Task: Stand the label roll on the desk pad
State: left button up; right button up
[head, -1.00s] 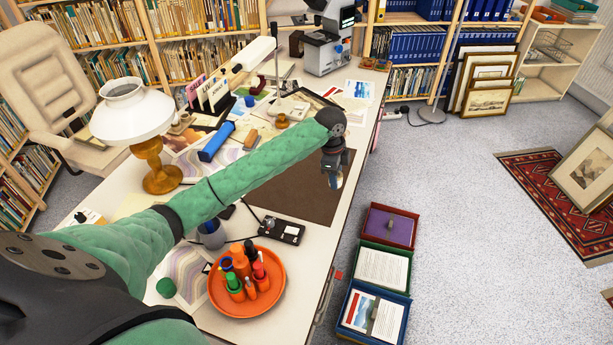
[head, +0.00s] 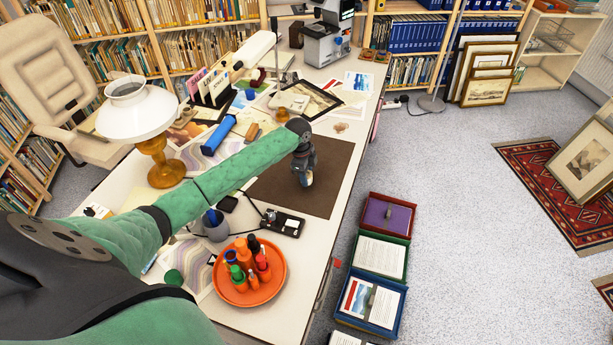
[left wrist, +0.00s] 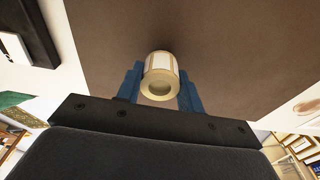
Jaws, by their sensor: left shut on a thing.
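The label roll (left wrist: 160,78), cream and white with a round end facing the camera, sits between the two blue fingers of my left gripper (left wrist: 162,88) in the left wrist view. The fingers are shut on its sides. In the head view my left gripper (head: 305,175) points down over the brown desk pad (head: 328,200), and only a small part of the roll (head: 307,181) shows at the fingertips. I cannot tell whether the roll touches the pad. The pad also fills much of the left wrist view (left wrist: 230,45). My right gripper is not in view.
An orange tray (head: 230,293) with several bottles stands near the front of the desk. A black device (head: 285,222) lies beside the pad's near left corner. A lamp (head: 160,165) and a blue cylinder (head: 218,136) are further left. The pad around the gripper is bare.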

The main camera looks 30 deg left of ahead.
pick_arm(q)
jog(key=shift+f, duration=0.8)
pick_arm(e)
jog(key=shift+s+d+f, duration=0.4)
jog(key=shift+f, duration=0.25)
pick_arm(q)
jog(key=shift+f, duration=0.25)
jog(key=o, duration=1)
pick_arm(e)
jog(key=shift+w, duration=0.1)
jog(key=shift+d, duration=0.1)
pick_arm(q)
jog(key=shift+r, duration=0.1)
jog(key=shift+r, duration=0.2)
jog(key=r+b, duration=0.1)
jog(key=r, duration=0.2)
jog(key=a+r+b, duration=0.1)
jog(key=r, duration=0.3)
jog(key=r+b, duration=0.1)
jog(key=r, duration=0.2)
jog(key=shift+a+r, duration=0.25)
jog(key=shift+s+a+r, duration=0.1)
jog(key=shift+a+r, duration=0.05)
jog(key=shift+r, duration=0.5)
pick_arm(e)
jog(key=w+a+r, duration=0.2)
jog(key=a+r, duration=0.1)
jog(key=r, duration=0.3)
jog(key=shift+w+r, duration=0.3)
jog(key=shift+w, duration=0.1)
